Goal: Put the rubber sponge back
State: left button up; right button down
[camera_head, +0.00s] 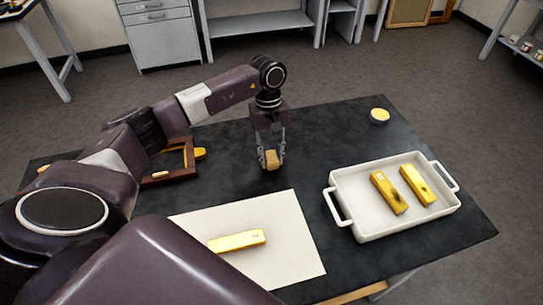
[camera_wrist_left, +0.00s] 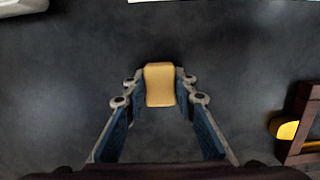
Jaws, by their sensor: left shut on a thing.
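The rubber sponge (camera_head: 272,160) is a small tan block at the far middle of the dark table. My left gripper (camera_head: 270,158) points down over it and is shut on it, with a finger on either side. In the left wrist view the sponge (camera_wrist_left: 160,85) sits between the fingertips of my left gripper (camera_wrist_left: 160,90). I cannot tell whether its underside touches the table. My right gripper is not in view.
A white tray (camera_head: 342,222) at the right holds two gold bars. A cream sheet (camera_head: 295,255) bears another gold bar (camera_head: 237,240). A round yellow-topped tin (camera_head: 379,115) stands at the back right. A brown wooden frame (camera_head: 188,155) lies left of the gripper.

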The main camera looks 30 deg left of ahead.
aim_at(270, 152)
pick_arm(q)
jog(key=o, duration=1)
jog(key=shift+f, duration=0.1)
jog(key=shift+r+p, duration=0.3)
jog(key=shift+p, duration=0.05)
jog(key=r+b, duration=0.1)
jog(key=r, duration=0.3)
jog(key=a+r+b, duration=0.1)
jog(key=r, duration=0.2)
jog(key=w+r+b, duration=0.1)
jog(key=r, duration=0.3)
jog(key=shift+w+a+r+b, duration=0.1)
jog(key=shift+a+r+b, duration=0.1)
jog(key=shift+r+b, duration=0.1)
